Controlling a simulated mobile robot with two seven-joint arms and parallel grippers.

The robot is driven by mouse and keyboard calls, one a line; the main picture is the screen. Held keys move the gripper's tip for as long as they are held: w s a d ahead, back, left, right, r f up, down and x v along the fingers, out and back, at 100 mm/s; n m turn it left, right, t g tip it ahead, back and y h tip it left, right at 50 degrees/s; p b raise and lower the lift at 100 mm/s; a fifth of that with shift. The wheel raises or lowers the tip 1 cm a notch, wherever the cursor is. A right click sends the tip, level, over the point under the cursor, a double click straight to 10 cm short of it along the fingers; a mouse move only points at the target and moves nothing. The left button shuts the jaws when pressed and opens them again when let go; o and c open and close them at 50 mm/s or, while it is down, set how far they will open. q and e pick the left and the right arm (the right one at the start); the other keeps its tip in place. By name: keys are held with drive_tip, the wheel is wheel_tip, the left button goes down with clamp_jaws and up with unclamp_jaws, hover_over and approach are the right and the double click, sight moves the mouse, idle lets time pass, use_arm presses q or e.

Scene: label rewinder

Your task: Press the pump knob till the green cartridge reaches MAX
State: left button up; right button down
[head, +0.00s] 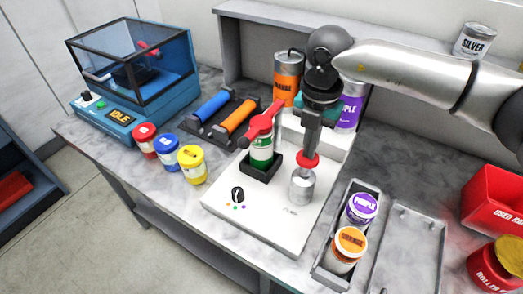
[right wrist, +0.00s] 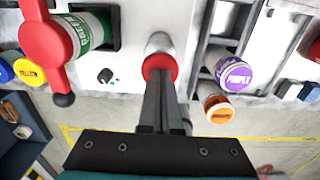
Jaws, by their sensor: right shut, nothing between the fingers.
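The pump knob (head: 308,163) is a red disc on top of a short silver pump cylinder (head: 301,187) on the white machine deck. It also shows in the right wrist view (right wrist: 160,68). My right gripper (head: 309,151) is shut and empty, pointing down with its fingertips at the knob's top; touching or just above, I cannot tell. The green cartridge (head: 261,152) stands upright in a black square holder left of the pump, under a red lever arm (head: 263,122). It also shows in the right wrist view (right wrist: 97,31). No MAX mark or level is readable. My left gripper is out of view.
A black selector dial (head: 238,194) is at the deck's front left. Red, blue and yellow jars (head: 192,164) stand left of the deck. A tray (head: 322,262) with purple and orange jars is at right. Orange and purple cans stand behind.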

drive_tip(key=shift+f+b, duration=0.5)
drive_tip(key=shift+f, duration=0.5)
drive_tip(key=shift+r, duration=0.1)
drive_tip(key=shift+r+p, duration=1)
drive_tip(key=shift+r, duration=0.85)
drive_tip(key=shift+f, duration=0.15)
